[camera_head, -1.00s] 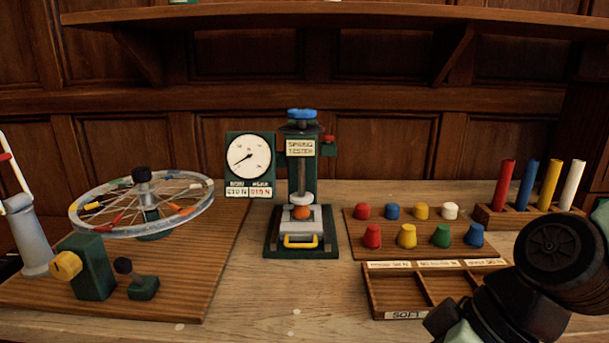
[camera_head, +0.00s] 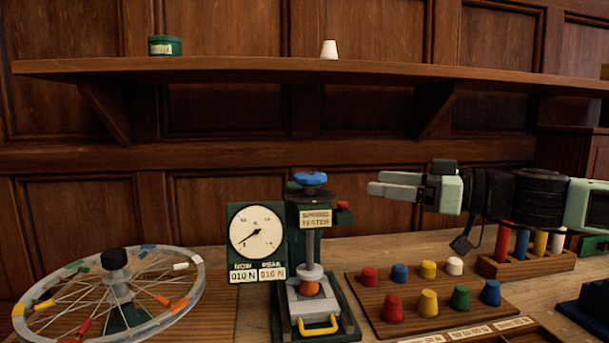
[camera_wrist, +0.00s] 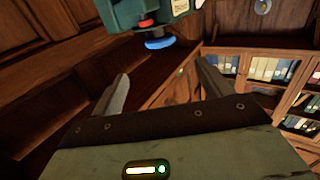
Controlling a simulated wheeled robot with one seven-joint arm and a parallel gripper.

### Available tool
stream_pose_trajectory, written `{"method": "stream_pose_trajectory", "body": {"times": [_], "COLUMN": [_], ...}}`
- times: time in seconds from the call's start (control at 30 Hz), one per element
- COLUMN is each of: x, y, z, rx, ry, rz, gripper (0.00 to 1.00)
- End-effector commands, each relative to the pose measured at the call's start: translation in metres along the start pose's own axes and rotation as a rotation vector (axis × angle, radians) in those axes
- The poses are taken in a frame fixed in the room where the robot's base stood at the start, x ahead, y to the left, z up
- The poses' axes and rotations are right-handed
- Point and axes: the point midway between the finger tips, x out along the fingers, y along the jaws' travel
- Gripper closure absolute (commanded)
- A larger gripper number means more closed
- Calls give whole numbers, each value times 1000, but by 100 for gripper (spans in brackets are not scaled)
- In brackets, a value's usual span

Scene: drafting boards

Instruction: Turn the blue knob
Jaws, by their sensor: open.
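The blue knob (camera_head: 311,179) sits on top of the dark green spring tester (camera_head: 316,218), above its metal column. My gripper (camera_head: 375,184) is to the right of the knob at about its height in the head view, fingers pointing left toward it, with a gap between. In the wrist view my gripper (camera_wrist: 161,72) is open and empty. There the blue knob (camera_wrist: 160,43) shows beyond the fingers, between their directions, with a red part (camera_wrist: 147,22) near it. Nothing touches the knob.
A dial gauge (camera_head: 257,235) adjoins the tester on the left, its displays reading 010 N. A spoked wheel (camera_head: 190,300) stands further left. A board of coloured caps (camera_head: 365,313) and a rack of coloured tubes (camera_head: 560,262) are right. A shelf (camera_head: 240,67) runs above.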

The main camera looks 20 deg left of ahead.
Motion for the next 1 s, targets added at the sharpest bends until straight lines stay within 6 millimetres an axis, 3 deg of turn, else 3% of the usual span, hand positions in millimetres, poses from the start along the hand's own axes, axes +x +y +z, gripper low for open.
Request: {"method": "stream_pose_trajectory", "body": {"times": [0.4, 0.6, 0.8, 1.0], "x": [90, 124, 142, 146], "y": [-2, -2, -1, -2], "z": [-2, -2, 0, 1], "rx": [1, 2, 2, 1], "ry": [-2, -2, -2, -2], "rz": [-4, -4, -2, -3], "gripper": [22, 22, 22, 22]}}
